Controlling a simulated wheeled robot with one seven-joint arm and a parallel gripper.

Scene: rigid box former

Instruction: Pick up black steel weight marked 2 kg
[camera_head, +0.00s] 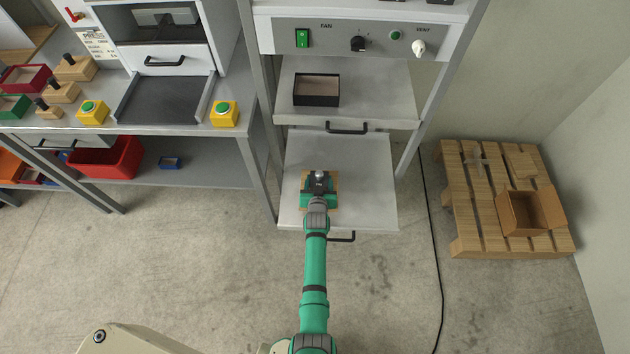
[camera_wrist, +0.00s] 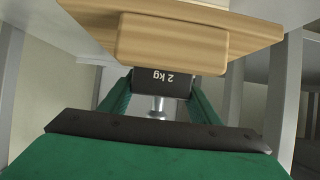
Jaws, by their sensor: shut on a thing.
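The black steel weight (camera_wrist: 163,82) shows its white "2 kg" marking upside down in the wrist view, with a silver knob (camera_wrist: 158,106) on it. My gripper (camera_wrist: 160,100) is shut on the weight, one green finger on each side. A light wooden block (camera_wrist: 172,42) lies against the weight's marked end in the wrist view; I cannot tell whether they touch. In the head view my gripper (camera_head: 319,190) is over the pulled-out grey shelf (camera_head: 365,180). The wooden block (camera_head: 305,181) shows partly beneath it, and my gripper hides much of the weight.
An open black box (camera_head: 317,90) stands on the shelf above. A handle (camera_head: 342,237) sticks out at the lower shelf's front. A pallet (camera_head: 470,205) with an open cardboard box (camera_head: 530,212) is at the right. A bench with wooden-based pieces stands at the left.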

